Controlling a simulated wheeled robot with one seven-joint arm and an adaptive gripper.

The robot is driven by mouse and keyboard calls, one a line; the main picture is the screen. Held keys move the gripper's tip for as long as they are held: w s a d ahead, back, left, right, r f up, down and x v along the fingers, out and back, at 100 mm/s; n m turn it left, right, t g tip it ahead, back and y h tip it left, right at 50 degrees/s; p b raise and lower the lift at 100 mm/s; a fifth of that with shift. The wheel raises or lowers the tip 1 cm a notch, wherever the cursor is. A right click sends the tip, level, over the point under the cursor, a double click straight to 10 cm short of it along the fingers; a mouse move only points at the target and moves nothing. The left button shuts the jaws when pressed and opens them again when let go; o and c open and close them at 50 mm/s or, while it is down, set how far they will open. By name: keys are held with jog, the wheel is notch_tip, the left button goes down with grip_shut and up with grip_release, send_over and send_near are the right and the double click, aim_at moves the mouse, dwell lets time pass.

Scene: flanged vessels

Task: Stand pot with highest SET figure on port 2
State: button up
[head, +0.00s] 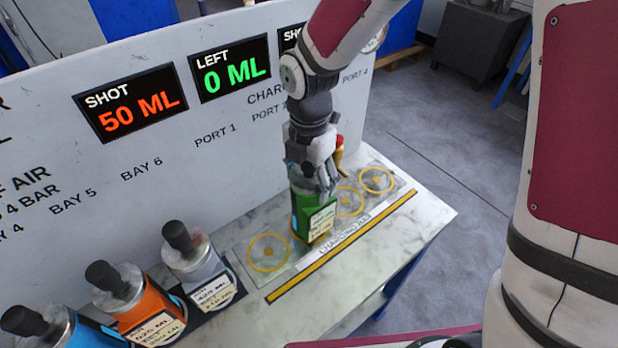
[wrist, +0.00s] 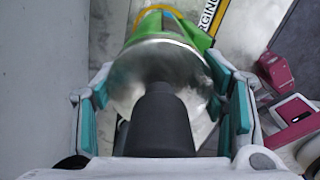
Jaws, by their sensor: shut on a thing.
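My gripper (head: 312,180) is shut on a green pot (head: 318,225) with a pale label, whose writing is too small to read. The pot looks upright on or just above the second ring from the left on the charging jig (head: 292,268); I cannot tell if it touches. That ring is hidden by the pot. In the wrist view the pot's metal lid (wrist: 150,70) and dark knob (wrist: 158,122) show between the fingers. An orange pot (head: 150,310), a silver-grey pot (head: 200,272) and a blue pot (head: 45,328) stand at the lower left; their SET figures are not clearly legible.
Empty yellow rings show at the left end (head: 268,253) and to the right of the green pot (head: 347,201), (head: 376,180). A panel (head: 225,125) stands behind, with displays reading SHOT 50 ML (head: 130,102) and LEFT 0 ML (head: 231,68). The bench's front right is bare.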

jog(key=shift+f, duration=0.1)
jog(key=o, duration=2)
jog(key=shift+c, duration=0.2)
notch_tip(320, 180, up, 12)
jog(key=shift+r+b, duration=0.2)
jog(key=shift+b, duration=0.3)
